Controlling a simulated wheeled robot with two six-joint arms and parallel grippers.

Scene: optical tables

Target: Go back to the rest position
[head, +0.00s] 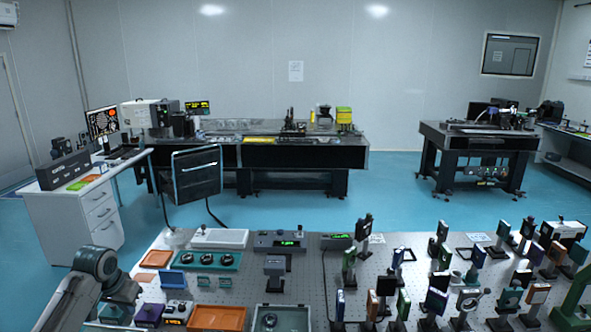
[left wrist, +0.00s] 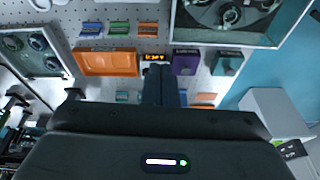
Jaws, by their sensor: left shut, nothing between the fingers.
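My left arm (head: 98,265) comes in at the lower left of the head view, bent over the near left corner of the perforated optical table (head: 322,270). In the left wrist view my left gripper (left wrist: 164,72) has its two dark fingers together, with nothing between them. The fingers overlap the lower edge of a small box with an orange display (left wrist: 155,57); I cannot tell the height between them.
Near the left arm are an orange tray (head: 218,317), a purple box (head: 149,314) and an open case (head: 282,316). Several upright optic mounts crowd the table's right half. A chair (head: 195,175) and a white desk (head: 85,215) stand beyond; blue floor lies between.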

